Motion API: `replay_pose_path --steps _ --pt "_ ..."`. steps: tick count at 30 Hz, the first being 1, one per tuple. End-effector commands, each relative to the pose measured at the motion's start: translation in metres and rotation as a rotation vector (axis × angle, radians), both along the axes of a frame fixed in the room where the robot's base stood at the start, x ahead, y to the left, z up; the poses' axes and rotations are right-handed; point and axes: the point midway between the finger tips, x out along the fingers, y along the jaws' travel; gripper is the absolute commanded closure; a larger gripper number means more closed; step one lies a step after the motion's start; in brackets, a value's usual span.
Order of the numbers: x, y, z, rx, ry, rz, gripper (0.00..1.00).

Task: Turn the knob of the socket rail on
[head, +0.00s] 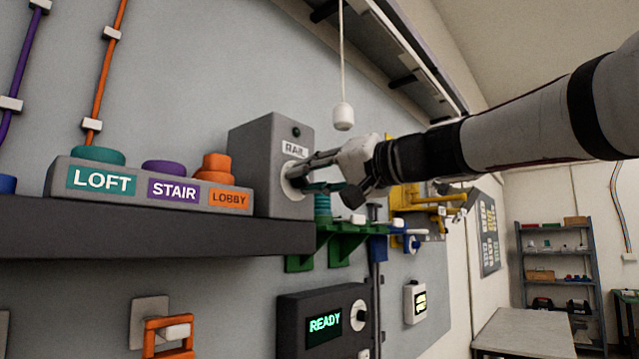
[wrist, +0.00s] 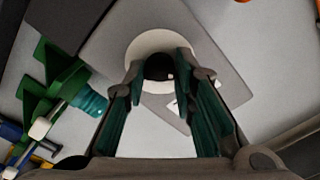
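The socket rail's grey box (head: 265,145), labelled RAIL, stands at the right end of the dark shelf. Its white round dial plate (head: 291,182) faces my gripper (head: 308,176), whose fingers reach to it from the right. In the wrist view the plate (wrist: 143,46) has a dark round knob (wrist: 159,67) at its middle. My gripper's two teal-padded fingers (wrist: 159,72) are on either side of the knob, with their tips very close to it. I cannot tell whether they press on it.
LOFT (head: 97,155), STAIR (head: 163,168) and LOBBY (head: 214,168) buttons sit left of the box. A green bracket (head: 338,240) is just below my gripper. A white pull cord (head: 343,115) hangs above it. A READY panel (head: 300,325) is lower down.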

Motion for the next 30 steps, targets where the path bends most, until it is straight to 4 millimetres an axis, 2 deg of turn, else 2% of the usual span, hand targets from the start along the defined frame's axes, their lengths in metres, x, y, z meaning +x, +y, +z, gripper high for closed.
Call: replay_pose_path --steps 14,30 --pt "0.0002 -0.0005 -0.0001 0.039 0.050 -0.001 1.00" --pt "0.0001 -0.0010 -0.0001 0.312 0.401 -0.001 1.00"
